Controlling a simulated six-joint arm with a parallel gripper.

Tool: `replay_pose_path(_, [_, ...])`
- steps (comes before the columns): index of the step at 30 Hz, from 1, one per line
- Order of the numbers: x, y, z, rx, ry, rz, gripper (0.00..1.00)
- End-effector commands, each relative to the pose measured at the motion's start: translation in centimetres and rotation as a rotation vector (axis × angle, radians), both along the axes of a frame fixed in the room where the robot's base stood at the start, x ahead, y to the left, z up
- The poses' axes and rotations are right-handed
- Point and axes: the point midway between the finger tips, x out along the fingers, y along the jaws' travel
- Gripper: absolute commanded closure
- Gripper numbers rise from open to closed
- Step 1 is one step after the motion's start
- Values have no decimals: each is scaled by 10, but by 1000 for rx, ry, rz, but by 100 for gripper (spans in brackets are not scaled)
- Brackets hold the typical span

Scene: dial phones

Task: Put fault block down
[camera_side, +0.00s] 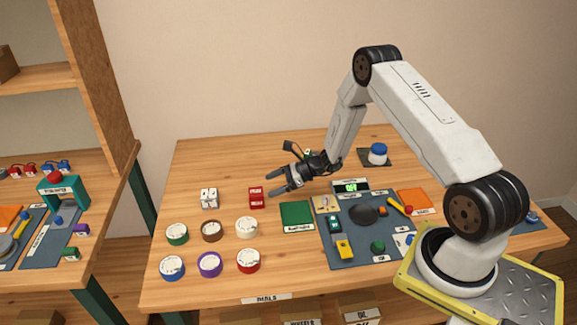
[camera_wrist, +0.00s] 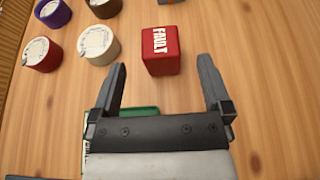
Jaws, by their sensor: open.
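The fault block is a red block (camera_side: 256,197) standing on the wooden table, left of my gripper in the side view. In the wrist view the red fault block (camera_wrist: 161,51) shows white lettering reading FAULT and lies just ahead of the fingertips, near the middle of the gap. My gripper (camera_side: 274,184) is open and empty, its two fingers apart on either side in the wrist view (camera_wrist: 163,70). The fingers do not touch the block. The exact height of the fingertips above the table is hard to tell.
Several round dials, including a cream one (camera_side: 246,227) and a brown one (camera_side: 212,231), sit in front. A green pad (camera_side: 297,216) and a dark mat (camera_side: 330,250) with tools lie to the right.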

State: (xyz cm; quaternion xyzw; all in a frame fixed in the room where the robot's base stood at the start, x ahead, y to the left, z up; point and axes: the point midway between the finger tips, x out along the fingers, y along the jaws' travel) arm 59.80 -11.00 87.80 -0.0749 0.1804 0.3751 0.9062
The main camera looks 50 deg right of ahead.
Motion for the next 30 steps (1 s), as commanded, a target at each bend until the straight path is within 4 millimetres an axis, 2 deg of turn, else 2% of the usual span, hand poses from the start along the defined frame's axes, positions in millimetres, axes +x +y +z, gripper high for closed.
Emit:
replay_pose_path(3, [-12,-13,7,0,-2,-3,1])
replay_pose_path(10, [-26,-25,15,1,-1,0,1])
replay_pose_path(30, [-28,-27,17,-1,0,3,1])
